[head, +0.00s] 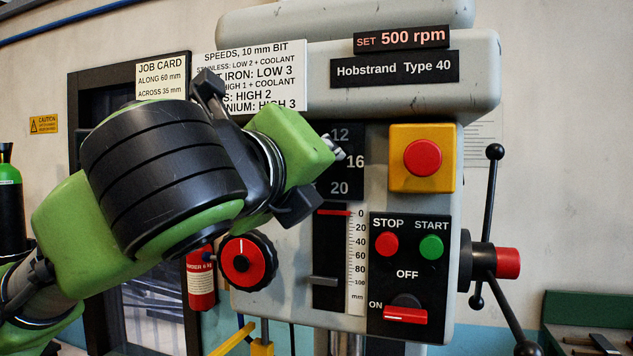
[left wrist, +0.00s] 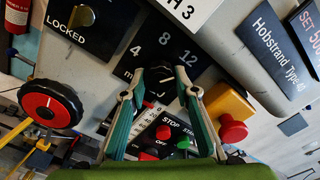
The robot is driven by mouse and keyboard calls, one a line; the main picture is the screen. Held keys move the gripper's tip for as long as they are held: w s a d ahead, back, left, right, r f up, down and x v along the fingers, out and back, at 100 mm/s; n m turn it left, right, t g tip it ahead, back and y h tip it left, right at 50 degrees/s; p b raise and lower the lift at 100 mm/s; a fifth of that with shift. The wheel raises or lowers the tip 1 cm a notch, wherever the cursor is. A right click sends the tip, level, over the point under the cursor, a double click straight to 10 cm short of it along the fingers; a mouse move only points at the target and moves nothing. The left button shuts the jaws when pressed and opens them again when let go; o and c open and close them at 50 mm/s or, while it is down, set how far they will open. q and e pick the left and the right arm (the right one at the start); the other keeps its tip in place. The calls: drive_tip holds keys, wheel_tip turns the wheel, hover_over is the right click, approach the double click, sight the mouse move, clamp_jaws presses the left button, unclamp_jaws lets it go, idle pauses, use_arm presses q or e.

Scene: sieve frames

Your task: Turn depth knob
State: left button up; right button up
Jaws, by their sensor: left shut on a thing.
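The depth knob (left wrist: 159,88) is a dark knob on a black dial plate, which shows 4, 8 and 12 in the left wrist view. My left gripper (left wrist: 162,79) has a finger on each side of the knob and is shut on it. In the head view my left gripper (head: 334,148) reaches the dial plate (head: 342,187) from the left. There the wrist and gripper hide the knob and the plate's left part; 12, 16 and 20 show. I cannot read clearly where the knob points. My right gripper is not in view.
Close around the dial are a red emergency button (head: 422,157) on a yellow box, a STOP/START panel (head: 410,260), a depth scale (head: 356,262) and a red-faced handwheel (head: 246,261). A spoked feed handle (head: 483,264) sticks out at the right. A LOCKED switch (left wrist: 82,17) shows in the left wrist view.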

use_arm(q)
drive_tip(key=shift+n+b, duration=3.8)
drive_tip(key=shift+n, duration=2.4)
drive_tip(key=o, duration=1.1)
drive_tip(key=shift+r, duration=0.1)
